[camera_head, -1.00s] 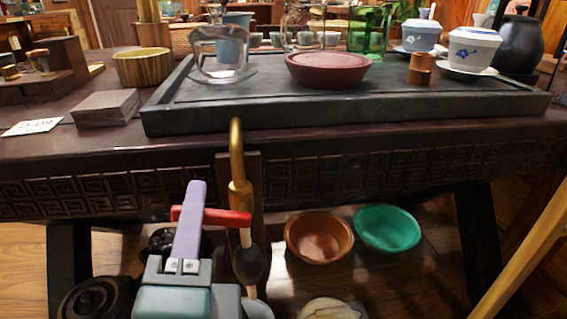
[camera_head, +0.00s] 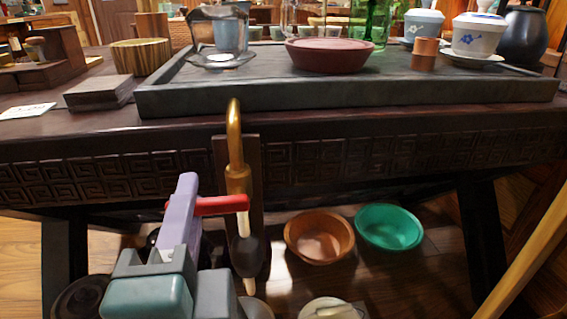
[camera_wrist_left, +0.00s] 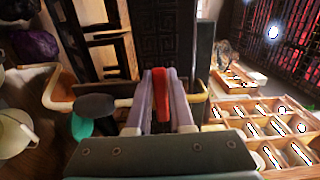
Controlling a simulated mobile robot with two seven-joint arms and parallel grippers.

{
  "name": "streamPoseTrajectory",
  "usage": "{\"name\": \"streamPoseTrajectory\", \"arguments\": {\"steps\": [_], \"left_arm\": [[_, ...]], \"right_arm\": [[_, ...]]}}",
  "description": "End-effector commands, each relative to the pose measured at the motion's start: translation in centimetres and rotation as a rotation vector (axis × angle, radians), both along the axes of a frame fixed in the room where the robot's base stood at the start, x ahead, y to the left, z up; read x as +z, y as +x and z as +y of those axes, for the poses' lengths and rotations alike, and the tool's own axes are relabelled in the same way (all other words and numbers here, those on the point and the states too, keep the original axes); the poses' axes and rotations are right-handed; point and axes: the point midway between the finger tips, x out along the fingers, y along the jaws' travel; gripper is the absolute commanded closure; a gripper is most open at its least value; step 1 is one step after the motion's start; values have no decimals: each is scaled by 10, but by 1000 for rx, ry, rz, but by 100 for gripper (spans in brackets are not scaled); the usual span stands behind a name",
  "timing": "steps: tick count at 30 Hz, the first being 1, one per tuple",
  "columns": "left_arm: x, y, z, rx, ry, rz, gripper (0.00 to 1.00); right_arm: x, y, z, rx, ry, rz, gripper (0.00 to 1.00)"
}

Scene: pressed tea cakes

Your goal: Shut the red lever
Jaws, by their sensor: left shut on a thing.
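The red lever (camera_head: 222,204) sticks out sideways from the gold tap (camera_head: 238,177), which is fixed to a dark wooden post under the table edge. My left gripper (camera_head: 187,203) has lavender fingers and is shut on the red lever, to the left of the tap. In the left wrist view the red lever (camera_wrist_left: 160,84) shows between the two fingers (camera_wrist_left: 160,100). The fingers hide part of the lever. My right gripper is in neither view.
An orange bowl (camera_head: 319,238) and a green bowl (camera_head: 388,227) sit below, right of the tap. A pale pole (camera_head: 527,258) slants at the right.

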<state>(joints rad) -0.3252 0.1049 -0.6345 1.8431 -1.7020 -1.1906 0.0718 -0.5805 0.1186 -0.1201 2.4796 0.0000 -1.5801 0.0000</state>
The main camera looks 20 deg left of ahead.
Motion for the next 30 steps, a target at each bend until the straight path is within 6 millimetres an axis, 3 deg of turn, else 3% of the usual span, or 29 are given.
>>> {"name": "streamPoseTrajectory", "arguments": {"steps": [1, 9, 19, 30], "left_arm": [[-1, 0, 0, 0, -3, 2, 78], [0, 0, 0, 0, -1, 2, 50], [-1, -7, -5, -2, 0, 4, 50], [0, -67, -41, -2, -1, 6, 50]], "right_arm": [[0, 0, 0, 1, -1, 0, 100], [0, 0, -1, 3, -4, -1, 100], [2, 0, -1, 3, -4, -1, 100], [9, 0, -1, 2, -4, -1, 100]]}}
